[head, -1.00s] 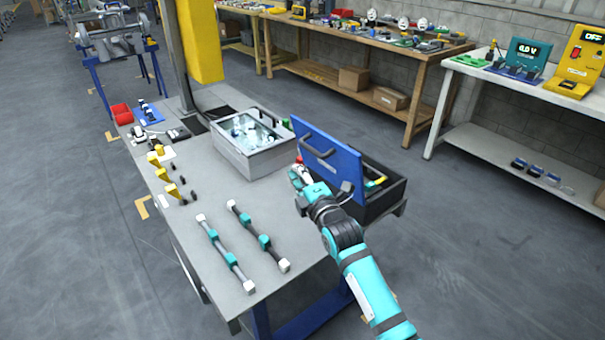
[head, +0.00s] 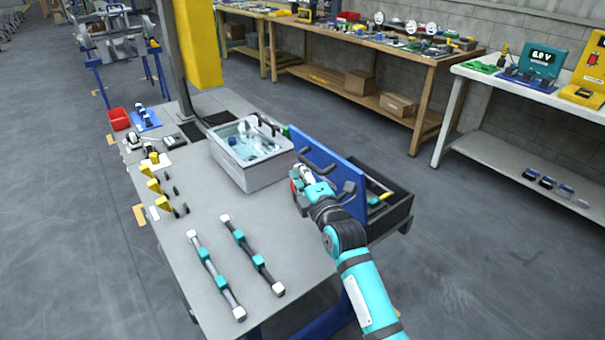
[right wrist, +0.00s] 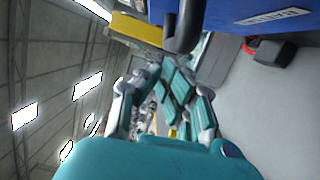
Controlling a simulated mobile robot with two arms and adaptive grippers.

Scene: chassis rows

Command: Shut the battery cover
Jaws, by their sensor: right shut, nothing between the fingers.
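The blue cover (head: 345,174) stands steeply raised on the black open box (head: 392,216) at the right end of the table. Black handles are on the cover's near face. In the right wrist view the cover (right wrist: 230,10) fills the top edge, with a white label and a black handle. My right gripper (head: 299,178) is shut and empty in front of the cover's near face, by its left part. Its fingers (right wrist: 165,110) show in the right wrist view. I cannot tell whether they touch the cover. My left gripper is not in view.
A grey metal box (head: 250,172) stands left of the cover. Two dark bars (head: 217,276) with teal and white fittings lie in front. Yellow pieces (head: 153,184) line the left edge. A small red and black object (right wrist: 268,50) lies near the cover.

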